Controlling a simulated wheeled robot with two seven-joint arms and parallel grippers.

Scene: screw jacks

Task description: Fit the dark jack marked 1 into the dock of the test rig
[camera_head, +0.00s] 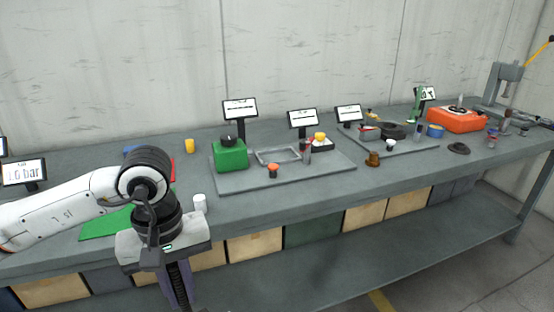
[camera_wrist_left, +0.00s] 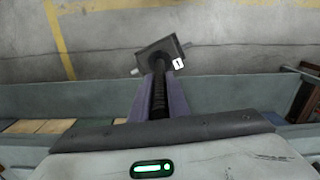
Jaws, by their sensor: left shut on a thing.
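The dark jack marked 1 (camera_wrist_left: 152,52) is in my left gripper (camera_wrist_left: 160,92). Its dark threaded screw lies between the two purple fingers. Its boxy grey body, with a white label reading 1, sticks out beyond the fingertips and looks tilted in the left wrist view. In the head view my left gripper (camera_head: 179,288) hangs in front of the bench's front edge, and the jack's body is not seen there. A grey plate on the bench carries a green box (camera_head: 230,155) and an open rectangular frame (camera_head: 278,155), which may be the rig's dock. My right gripper is not in view.
The bench (camera_head: 330,190) has a lower shelf with several bins (camera_head: 255,245). A white cup (camera_head: 200,203) stands near my left arm, and a green mat (camera_head: 100,225) lies left. Small displays (camera_head: 240,110) stand behind. An orange case (camera_head: 455,119) is at the far right.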

